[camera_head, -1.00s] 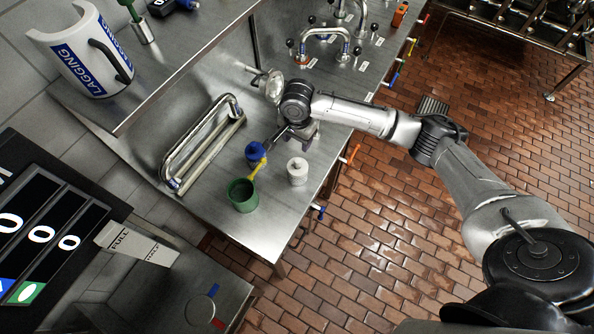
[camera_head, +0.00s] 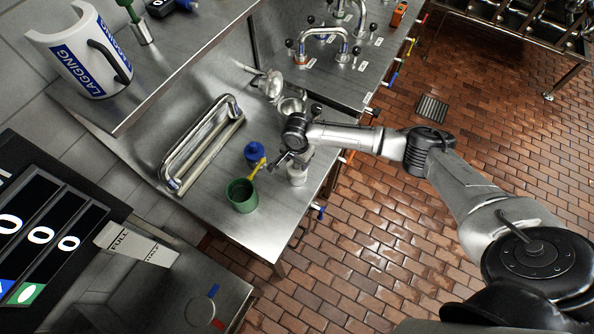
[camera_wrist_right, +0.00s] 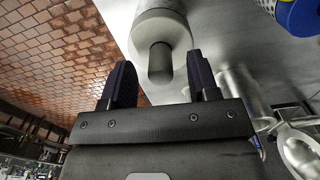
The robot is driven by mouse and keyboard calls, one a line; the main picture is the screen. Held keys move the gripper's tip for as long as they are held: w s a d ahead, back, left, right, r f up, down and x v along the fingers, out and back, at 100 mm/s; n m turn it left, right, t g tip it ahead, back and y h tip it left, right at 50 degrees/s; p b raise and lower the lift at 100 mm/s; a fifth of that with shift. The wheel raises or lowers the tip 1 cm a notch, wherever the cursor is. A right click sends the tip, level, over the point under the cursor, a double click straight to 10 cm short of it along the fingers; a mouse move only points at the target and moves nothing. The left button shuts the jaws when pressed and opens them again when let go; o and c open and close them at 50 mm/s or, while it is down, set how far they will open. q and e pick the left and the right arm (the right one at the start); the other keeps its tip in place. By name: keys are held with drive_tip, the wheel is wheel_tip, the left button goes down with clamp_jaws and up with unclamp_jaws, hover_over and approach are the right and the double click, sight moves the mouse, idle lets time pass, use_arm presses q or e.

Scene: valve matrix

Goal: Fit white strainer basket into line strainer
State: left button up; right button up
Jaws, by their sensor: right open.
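The white strainer basket (camera_head: 297,178), a small white cylinder, stands on the steel bench, partly hidden by my right gripper (camera_head: 286,161). In the right wrist view the white basket (camera_wrist_right: 160,22) shows its grey knob pointing toward the gripper. My right gripper (camera_wrist_right: 160,78) is open, with a finger to each side of the knob; I cannot tell whether they touch. A steel cup-like body (camera_head: 291,105) with a round lid beside it, apparently the line strainer, stands farther back on the bench. My left gripper is not in view.
A blue basket-like piece (camera_head: 254,151) with a yellow handle or tag stands left of the white one; the blue piece also shows in the wrist view (camera_wrist_right: 298,14). A green cup (camera_head: 241,195) stands in front. A steel pipe loop (camera_head: 200,145) lies at left.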

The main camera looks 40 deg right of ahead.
drive_tip(key=shift+f, duration=0.85)
drive_tip(key=shift+c, duration=0.5)
clamp_jaws()
